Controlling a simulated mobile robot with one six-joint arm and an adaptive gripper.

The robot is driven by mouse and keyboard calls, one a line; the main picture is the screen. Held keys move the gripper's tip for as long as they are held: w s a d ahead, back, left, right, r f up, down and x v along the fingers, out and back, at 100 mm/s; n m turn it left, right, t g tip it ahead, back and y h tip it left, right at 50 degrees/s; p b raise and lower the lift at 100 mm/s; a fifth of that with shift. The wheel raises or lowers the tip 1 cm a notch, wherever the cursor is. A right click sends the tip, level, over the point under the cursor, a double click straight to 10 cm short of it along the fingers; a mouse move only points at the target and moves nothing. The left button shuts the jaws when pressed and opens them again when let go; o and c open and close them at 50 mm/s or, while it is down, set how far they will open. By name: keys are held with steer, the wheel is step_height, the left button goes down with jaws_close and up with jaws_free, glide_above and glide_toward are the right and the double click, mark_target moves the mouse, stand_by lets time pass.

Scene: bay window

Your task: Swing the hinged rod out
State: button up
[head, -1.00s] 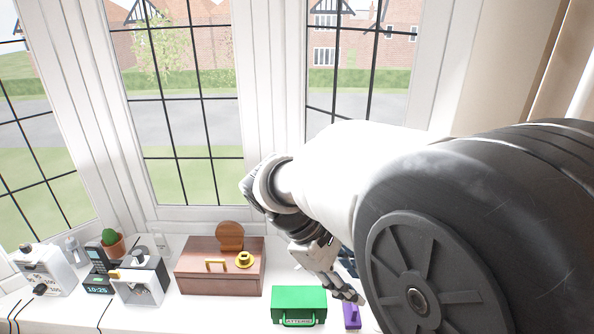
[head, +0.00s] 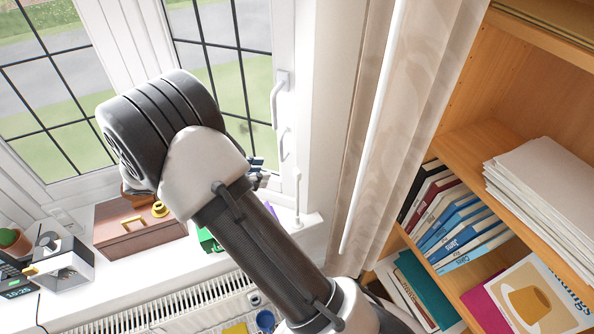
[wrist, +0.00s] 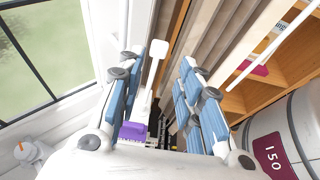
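A slim white rod (wrist: 150,85) with a flat, wider top end shows between my fingers in the wrist view. It rises near a purple block (wrist: 133,131); I cannot tell whether they are joined. In the head view a thin white rod (head: 297,196) stands upright at the right end of the sill. My gripper (wrist: 166,66) is open, its blue-padded fingers wide apart on both sides of the rod. No contact with the rod is clear. No hinge is clearly visible.
A long white rod (head: 372,125) hangs along the curtain (head: 430,75). A bookcase (head: 470,140) stands at right. A brown box (head: 130,238), a partly hidden green box (head: 208,240) and small devices occupy the sill. A radiator (head: 170,318) is below.

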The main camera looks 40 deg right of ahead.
mark_target(295, 172)
steer(key=x, duration=1.2)
steer(key=shift+s+d+f, duration=0.2)
steer(key=shift+d, duration=0.05)
steer(key=shift+c, duration=0.5)
jaws_close()
